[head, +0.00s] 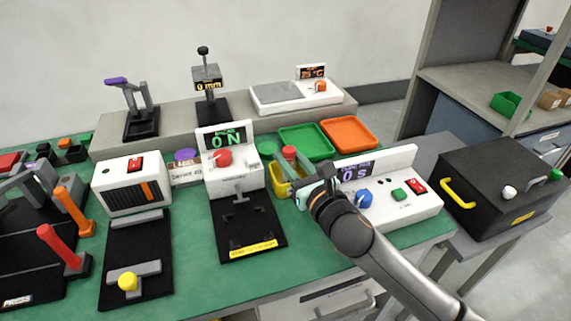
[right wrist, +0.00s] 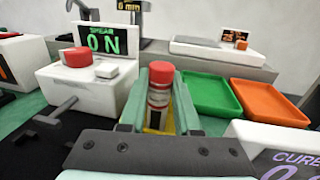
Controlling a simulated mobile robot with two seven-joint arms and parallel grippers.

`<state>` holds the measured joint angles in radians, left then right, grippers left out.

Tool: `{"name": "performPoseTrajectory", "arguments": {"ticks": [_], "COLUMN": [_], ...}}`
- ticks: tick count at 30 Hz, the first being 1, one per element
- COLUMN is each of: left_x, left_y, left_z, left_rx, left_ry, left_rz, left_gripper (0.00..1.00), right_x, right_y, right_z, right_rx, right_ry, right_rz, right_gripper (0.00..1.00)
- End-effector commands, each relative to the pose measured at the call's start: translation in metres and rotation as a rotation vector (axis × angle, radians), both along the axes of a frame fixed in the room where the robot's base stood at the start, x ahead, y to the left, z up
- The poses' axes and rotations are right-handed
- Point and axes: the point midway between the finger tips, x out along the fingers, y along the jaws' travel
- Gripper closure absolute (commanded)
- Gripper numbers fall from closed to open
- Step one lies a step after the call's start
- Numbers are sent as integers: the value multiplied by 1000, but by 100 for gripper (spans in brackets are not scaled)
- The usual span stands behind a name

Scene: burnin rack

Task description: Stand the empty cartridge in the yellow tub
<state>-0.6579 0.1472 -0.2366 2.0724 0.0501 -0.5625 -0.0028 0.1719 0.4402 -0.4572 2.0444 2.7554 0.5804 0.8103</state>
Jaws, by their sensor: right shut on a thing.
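The cartridge (head: 289,153) has a red cap and a pale, partly clear body, and it is upright. My right gripper (head: 297,183) is shut on it. The cartridge also shows between the fingers in the right wrist view (right wrist: 159,92). The yellow tub (head: 278,187) lies directly under and around the cartridge's lower end, partly hidden by my gripper. A bit of its yellow shows behind the cartridge in the right wrist view (right wrist: 169,127). I cannot tell whether the cartridge touches the tub's floor. My left gripper is not in view.
The shear tester (head: 232,175) stands close to the left of the tub, and the white cure unit (head: 405,205) to the right. Green (head: 305,141) and orange (head: 349,133) trays lie behind. A black box (head: 500,185) with a yellow handle is at far right.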

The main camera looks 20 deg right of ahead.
Motion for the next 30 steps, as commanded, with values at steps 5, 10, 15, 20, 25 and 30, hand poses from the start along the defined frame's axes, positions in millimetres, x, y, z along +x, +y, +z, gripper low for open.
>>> {"name": "performPoseTrajectory", "arguments": {"ticks": [5,10,15,20,25,30], "left_x": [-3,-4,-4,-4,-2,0], "left_y": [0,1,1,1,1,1], "left_z": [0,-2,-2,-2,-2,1], "left_rx": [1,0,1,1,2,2], "left_ry": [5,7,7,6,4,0], "left_rz": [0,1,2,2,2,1], "left_gripper": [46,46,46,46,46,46], "right_x": [0,0,0,0,0,-5], "right_y": [0,0,0,0,0,-1], "right_z": [2,-2,-2,-2,-2,1], "right_rx": [0,1,1,1,1,0], "right_ry": [-2,-1,-1,-1,-1,1], "right_rz": [0,0,0,0,0,0], "right_gripper": [100,100,52,39,39,39]}}
